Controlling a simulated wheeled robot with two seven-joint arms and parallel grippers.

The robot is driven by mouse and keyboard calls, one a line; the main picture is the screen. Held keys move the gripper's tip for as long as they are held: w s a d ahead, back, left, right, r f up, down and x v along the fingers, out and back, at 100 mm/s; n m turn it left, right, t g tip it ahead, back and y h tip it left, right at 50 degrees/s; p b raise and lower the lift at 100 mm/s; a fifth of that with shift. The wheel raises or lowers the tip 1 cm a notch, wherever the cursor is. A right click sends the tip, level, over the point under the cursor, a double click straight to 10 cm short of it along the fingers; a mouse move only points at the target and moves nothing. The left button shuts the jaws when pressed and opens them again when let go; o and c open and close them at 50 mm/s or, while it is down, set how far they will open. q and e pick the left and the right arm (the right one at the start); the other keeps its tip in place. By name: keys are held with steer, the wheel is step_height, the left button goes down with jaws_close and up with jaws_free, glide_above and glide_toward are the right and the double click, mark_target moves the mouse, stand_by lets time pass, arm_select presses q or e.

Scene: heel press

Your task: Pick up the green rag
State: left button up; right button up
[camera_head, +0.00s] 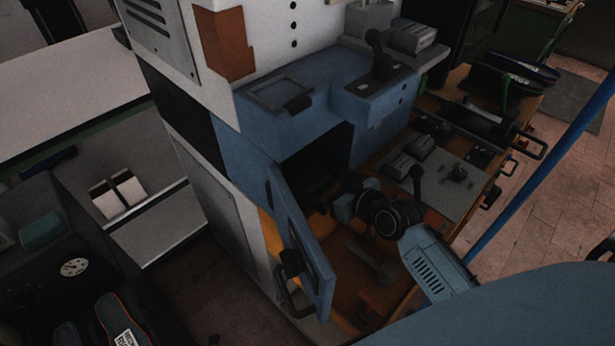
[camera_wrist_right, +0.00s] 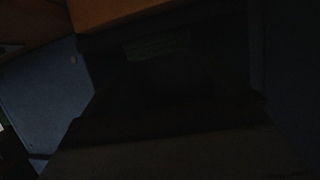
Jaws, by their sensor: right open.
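My right gripper (camera_head: 343,207) is at the mouth of the dark compartment (camera_head: 312,165) under the blue press housing, just right of the swung-out blue door. It is open, and I see nothing held, though its fingertips are hard to make out in the dark. In the right wrist view a faint dark-green patch (camera_wrist_right: 155,47) shows at the back of the dark space; it may be the green rag, but its shape is unclear. A dull green rolled thing (camera_head: 42,230) lies on a dark surface at the far left of the head view. My left gripper is not in view.
The blue door (camera_head: 300,240) with its black handle stands open beside my right arm. A wooden bench with a metal plate and levers (camera_head: 455,178) lies to the right. Shoes (camera_head: 118,322) are at the lower left. A blue pole (camera_head: 560,150) crosses the right side.

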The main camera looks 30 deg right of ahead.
mark_target(312, 178)
steer(key=x, duration=0.3)
steer(key=shift+w+a+f, duration=0.15)
steer(key=shift+w+f, duration=0.05)
steer(key=shift+w, duration=0.1)
steer(key=shift+w+f, duration=0.15)
steer(key=shift+w, duration=0.2)
steer(key=x, duration=0.4)
steer(key=shift+a+b, duration=0.1)
steer(key=shift+b, duration=0.2)
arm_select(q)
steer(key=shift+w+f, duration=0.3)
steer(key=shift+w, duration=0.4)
arm_select(e)
steer(key=shift+w, duration=0.1)
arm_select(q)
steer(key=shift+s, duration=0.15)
arm_select(e)
steer(key=c, duration=0.7)
